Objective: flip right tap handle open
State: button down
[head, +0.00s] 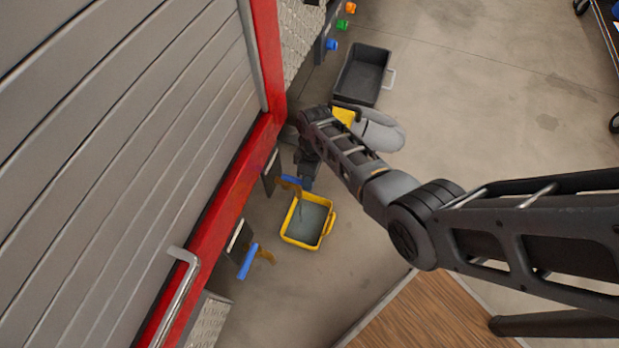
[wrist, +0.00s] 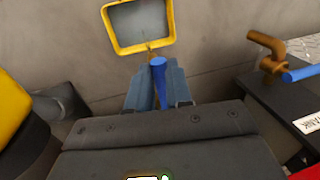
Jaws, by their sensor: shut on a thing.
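Two brass taps with blue lever handles stick out from the red-framed truck bumper. The tap handle farther up in the head view (head: 292,179) is at my gripper (head: 303,180); its handle (wrist: 159,82) shows end-on in the wrist view. My gripper (wrist: 157,90) has its blue-grey fingers on either side of that handle and is shut on it. The other tap (head: 265,255), with its blue handle (head: 247,262), stands free nearer the bottom; it shows at the right of the wrist view (wrist: 269,48). The held tap's brass body is partly hidden by my gripper.
A yellow bucket (head: 325,227) with a grey-blue inside stands on the floor below the held tap. A dark bin (head: 385,70) lies farther up. The red bumper frame (head: 225,190) is close beside my arm. A plate marked TANK (wrist: 308,124) is at right in the wrist view.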

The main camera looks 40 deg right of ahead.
jog(key=c, duration=1)
grip_release()
jog(key=shift+c, duration=0.2)
notch_tip(320, 180, up, 8)
jog(key=d+p, duration=0.1)
jog(key=p, duration=0.1)
jog(key=shift+w+d+f+p, duration=0.15)
jog(key=shift+w+p, duration=0.25)
